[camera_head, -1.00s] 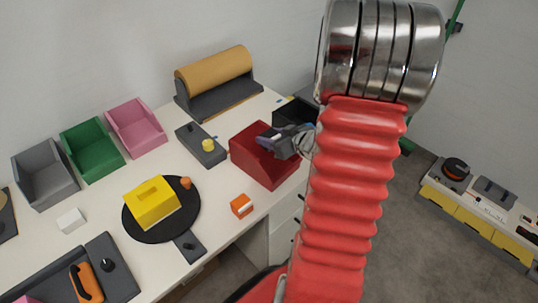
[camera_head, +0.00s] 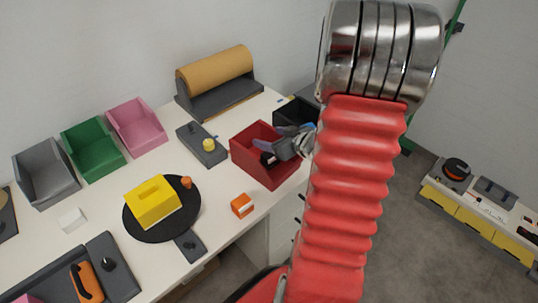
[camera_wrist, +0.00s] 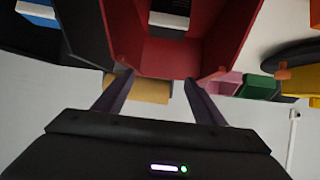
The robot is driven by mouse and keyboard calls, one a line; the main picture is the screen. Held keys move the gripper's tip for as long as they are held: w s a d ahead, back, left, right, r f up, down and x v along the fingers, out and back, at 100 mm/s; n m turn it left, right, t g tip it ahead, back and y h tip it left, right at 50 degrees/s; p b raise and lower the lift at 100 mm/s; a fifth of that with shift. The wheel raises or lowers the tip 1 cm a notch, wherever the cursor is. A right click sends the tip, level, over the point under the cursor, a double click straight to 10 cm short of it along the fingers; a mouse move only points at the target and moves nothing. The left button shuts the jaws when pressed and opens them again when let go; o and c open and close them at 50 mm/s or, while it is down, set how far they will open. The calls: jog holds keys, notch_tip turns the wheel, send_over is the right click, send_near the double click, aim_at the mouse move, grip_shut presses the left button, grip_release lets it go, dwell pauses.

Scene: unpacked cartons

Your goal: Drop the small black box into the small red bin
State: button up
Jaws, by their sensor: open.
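The small black box with a white band (camera_head: 268,159) shows inside the small red bin (camera_head: 262,176), below and to the left of my gripper (camera_head: 276,150) in the head view. In the wrist view the black box (camera_wrist: 170,18) shows between the red walls of the bin (camera_wrist: 118,35), beyond the fingertips and apart from them. My gripper (camera_wrist: 158,80) is open, with nothing between its fingers, over the bin's edge. The box's underside is hidden, so I cannot tell how it rests.
A dark bin (camera_head: 293,108) stands behind the red one, partly hidden by my arm. A grey device with a yellow knob (camera_head: 203,145) is to the left. An orange box (camera_head: 242,205) lies in front. Pink (camera_head: 137,127), green (camera_head: 92,150) and grey (camera_head: 45,172) bins line the wall.

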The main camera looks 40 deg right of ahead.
jog(key=v, duration=1.3)
jog(key=shift+s, duration=0.3)
jog(key=shift+r, duration=0.1)
dwell(0.5)
jog(key=w+r+g+h, duration=0.1)
jog(key=w+r+h, duration=0.4)
jog(key=w+r, duration=0.15)
jog(key=a+r+m+g+h, duration=0.1)
jog(key=a+r+g, duration=0.1)
jog(key=a+r, duration=0.2)
jog(key=s+a+g+y, duration=0.1)
jog(key=s+a+y, duration=0.2)
jog(key=a, duration=1)
jog(key=s+a+n+g+y, duration=0.1)
jog(key=s+a+g+y, duration=0.1)
jog(key=s+a, duration=0.5)
jog(key=a+y, duration=0.1)
jog(key=a, duration=0.5)
jog(key=shift+s+g, duration=0.3)
jog(key=shift+s, duration=0.05)
jog(key=shift+f, duration=0.15)
